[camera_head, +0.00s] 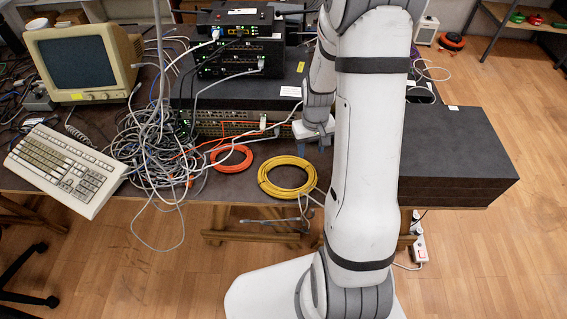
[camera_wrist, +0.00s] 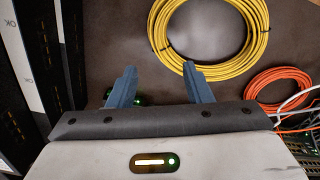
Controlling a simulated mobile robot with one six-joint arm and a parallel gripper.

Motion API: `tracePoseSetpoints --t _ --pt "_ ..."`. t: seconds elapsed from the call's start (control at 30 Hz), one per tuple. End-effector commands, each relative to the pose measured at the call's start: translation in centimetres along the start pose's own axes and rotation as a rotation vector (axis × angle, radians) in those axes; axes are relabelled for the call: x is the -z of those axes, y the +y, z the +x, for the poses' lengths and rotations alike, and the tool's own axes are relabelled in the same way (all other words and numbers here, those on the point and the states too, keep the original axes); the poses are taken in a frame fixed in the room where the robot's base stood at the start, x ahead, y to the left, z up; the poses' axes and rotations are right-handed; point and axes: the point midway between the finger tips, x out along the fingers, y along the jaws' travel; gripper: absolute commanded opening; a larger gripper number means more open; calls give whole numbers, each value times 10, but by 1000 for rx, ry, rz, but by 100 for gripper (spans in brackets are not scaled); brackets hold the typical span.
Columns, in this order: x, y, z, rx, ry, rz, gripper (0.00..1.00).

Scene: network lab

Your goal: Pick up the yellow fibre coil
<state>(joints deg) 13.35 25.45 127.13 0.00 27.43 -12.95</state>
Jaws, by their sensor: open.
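The yellow fibre coil (camera_head: 264,178) lies flat near the front edge of the table, in the middle of the head view. It also shows at the top of the wrist view (camera_wrist: 263,42), partly cut off by the frame edge. My gripper (camera_wrist: 156,80) is open, its two blue-grey fingers spread with nothing between them. In the wrist view the right fingertip overlaps the lower rim of the coil; I cannot tell whether they touch. In the head view my gripper (camera_head: 320,138) is small and partly hidden by my arm, just beyond and right of the coil.
An orange coil (camera_head: 231,168) lies left of the yellow one. Stacked network devices (camera_head: 238,120) stand behind, with tangled grey cables (camera_head: 150,145) on the left. A keyboard (camera_head: 65,168) and a monitor (camera_head: 82,62) are further left. A dark box (camera_head: 458,150) stands right of my arm.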

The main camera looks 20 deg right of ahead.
Motion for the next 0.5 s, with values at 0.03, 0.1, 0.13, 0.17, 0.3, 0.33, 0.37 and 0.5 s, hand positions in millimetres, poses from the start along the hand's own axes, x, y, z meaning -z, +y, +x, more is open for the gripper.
tracePoseSetpoints --t 0.03,0.1,0.13,0.17,0.3,0.33,0.37,0.5 --pt "0 0 4 1 -2 -1 45" --pt "-1 -1 12 1 -4 -3 45" --pt "-1 -1 16 1 -4 -4 45" --pt "-1 -2 19 1 -3 -5 45" --pt "-3 -3 31 1 -2 -8 45" --pt "-4 -3 34 1 -3 -8 45" --pt "-6 -4 38 1 -4 -9 45" --pt "-12 -4 58 1 -4 -10 45"
